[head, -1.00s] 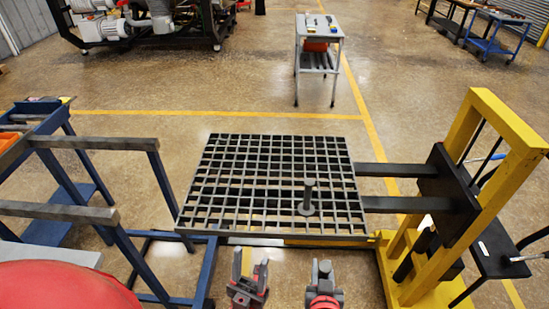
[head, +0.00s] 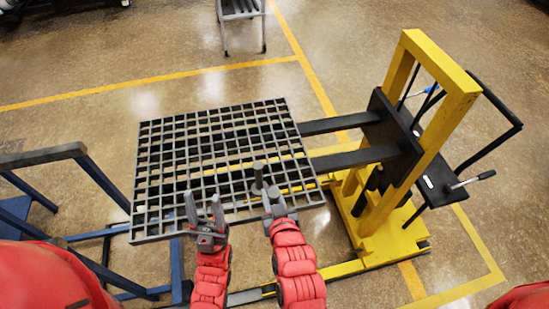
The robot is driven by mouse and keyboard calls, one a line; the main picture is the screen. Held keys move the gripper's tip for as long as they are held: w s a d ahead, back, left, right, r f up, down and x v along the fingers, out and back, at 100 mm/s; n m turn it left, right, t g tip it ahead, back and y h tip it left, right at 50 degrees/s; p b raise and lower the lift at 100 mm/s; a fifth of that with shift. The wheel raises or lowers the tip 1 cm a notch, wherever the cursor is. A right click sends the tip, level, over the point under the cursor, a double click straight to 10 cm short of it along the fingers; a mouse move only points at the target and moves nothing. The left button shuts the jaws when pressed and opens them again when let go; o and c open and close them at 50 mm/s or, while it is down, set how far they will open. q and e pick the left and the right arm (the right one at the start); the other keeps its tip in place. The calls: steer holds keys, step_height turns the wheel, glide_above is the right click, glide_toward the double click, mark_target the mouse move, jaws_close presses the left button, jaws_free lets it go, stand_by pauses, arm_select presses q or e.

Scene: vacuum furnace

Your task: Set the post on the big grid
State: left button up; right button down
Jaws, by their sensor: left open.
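The big grid (head: 146,190) is a grey metal lattice, lying level across the two dark forks of a yellow lift. A short grey post (head: 258,173) stands upright on it, right of the middle and towards the near edge. My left gripper (head: 205,212) is open and empty over the near edge of the grid, left of the post. My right gripper (head: 273,198) is just in front of the post and hides part of its base. I cannot tell whether it touches the post or how far its fingers are apart.
The yellow lift (head: 440,110) with its forks (head: 350,158) stands on the right. A blue frame with grey rails (head: 45,156) stands on the left. A small grey table (head: 240,12) is at the top.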

steer(key=w+d+f+b, duration=0.1)
steer(key=w, duration=0.3)
steer(key=w+d+f+b, duration=0.1)
steer(key=w+b, duration=0.1)
steer(key=w, duration=0.3)
steer(key=w+d+f+b, duration=0.1)
steer(key=w+d+f, duration=0.1)
steer(key=w, duration=0.3)
steer(key=shift+w+d+b, duration=0.1)
steer(key=shift+w+b, duration=0.05)
steer(key=shift+b, duration=0.25)
steer(key=shift+f, duration=0.5)
steer(key=shift+f, duration=0.15)
steer(key=c, duration=0.7)
jaws_free()
steer(key=shift+o, duration=0.2)
